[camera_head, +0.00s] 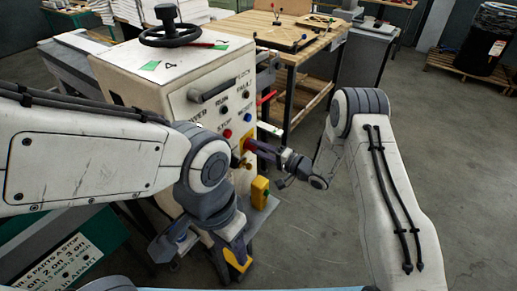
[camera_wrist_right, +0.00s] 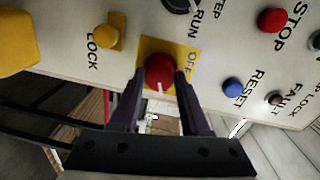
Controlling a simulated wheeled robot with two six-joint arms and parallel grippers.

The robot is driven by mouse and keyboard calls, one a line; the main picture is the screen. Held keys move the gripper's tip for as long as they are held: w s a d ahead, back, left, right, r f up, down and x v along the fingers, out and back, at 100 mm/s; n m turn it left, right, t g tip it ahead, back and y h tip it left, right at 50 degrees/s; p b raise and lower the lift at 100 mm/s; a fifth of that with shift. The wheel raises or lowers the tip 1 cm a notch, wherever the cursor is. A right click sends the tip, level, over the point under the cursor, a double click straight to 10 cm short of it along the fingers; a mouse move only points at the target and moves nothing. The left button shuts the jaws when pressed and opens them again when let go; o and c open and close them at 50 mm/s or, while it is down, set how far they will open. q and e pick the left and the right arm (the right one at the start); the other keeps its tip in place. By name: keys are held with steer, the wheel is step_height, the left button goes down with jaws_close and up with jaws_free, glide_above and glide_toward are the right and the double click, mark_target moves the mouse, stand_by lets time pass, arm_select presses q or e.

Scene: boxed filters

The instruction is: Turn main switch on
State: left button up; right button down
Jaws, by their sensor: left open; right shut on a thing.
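The main switch is a red rotary knob on a yellow plate (camera_wrist_right: 188,50) on the machine's front panel. In the right wrist view the red knob (camera_wrist_right: 160,76) sits between the two fingers of my right gripper (camera_wrist_right: 160,84), which is shut on it. A white mark on the knob points toward the bottom of that picture. The word OFF is readable at the plate's right edge. In the head view my right gripper (camera_head: 254,147) reaches the panel from the right and partly hides the knob.
The panel also has a red STOP button (camera_wrist_right: 271,20), a blue RESET button (camera_wrist_right: 233,87) and a yellow LOCK knob (camera_wrist_right: 109,37) near the switch. A black handwheel (camera_head: 171,33) tops the machine (camera_head: 190,62). A wooden workbench (camera_head: 262,32) stands behind; floor at right is open.

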steer(key=shift+c, duration=2)
jaws_free()
steer(key=shift+d, duration=0.1)
steer(key=b+v, duration=0.3)
steer(key=v, duration=0.7)
steer(key=shift+s+d, duration=0.15)
